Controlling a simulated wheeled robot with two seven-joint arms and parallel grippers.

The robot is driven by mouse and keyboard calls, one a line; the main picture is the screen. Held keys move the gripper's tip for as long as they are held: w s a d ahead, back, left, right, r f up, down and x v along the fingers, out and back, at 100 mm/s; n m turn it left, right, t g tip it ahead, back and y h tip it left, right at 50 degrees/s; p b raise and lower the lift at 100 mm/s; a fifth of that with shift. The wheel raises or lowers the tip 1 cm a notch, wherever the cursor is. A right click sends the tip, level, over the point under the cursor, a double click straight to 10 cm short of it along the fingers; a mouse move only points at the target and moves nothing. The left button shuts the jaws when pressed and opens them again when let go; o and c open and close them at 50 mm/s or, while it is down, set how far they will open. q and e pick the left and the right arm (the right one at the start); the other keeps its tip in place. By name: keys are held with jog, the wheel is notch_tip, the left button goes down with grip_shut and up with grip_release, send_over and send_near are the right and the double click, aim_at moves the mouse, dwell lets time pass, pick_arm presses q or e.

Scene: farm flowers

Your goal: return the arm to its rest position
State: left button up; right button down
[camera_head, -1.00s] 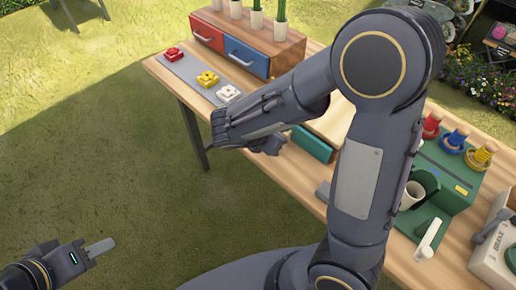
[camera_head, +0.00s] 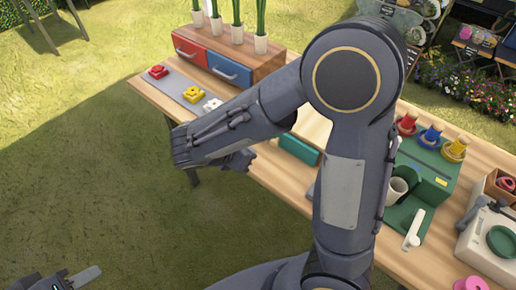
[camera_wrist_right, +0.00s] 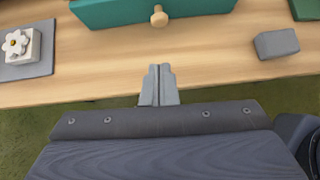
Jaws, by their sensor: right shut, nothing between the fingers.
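My right arm (camera_head: 345,190) is dark grey and crosses the middle of the head view, bent over the wooden table. My right gripper (camera_wrist_right: 158,72) shows in the right wrist view with its two fingers together and nothing between them. It is over the table's near edge, just short of a teal drawer (camera_wrist_right: 120,12) with a round wooden knob (camera_wrist_right: 159,16). Its fingers cannot be made out in the head view. My left gripper (camera_head: 85,276) is at the bottom left of the head view, over grass and away from the table. Its finger gap is unclear.
The table (camera_head: 440,265) holds a red and blue drawer unit (camera_head: 230,68), a grey strip with flower pieces (camera_head: 192,95) and a green stand (camera_head: 425,175) with coloured spools. A grey block (camera_wrist_right: 276,43) lies right of my right gripper.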

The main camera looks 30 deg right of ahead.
jog(key=v, duration=0.5)
jog(key=shift+a+r, duration=0.15)
jog(key=shift+a, duration=0.05)
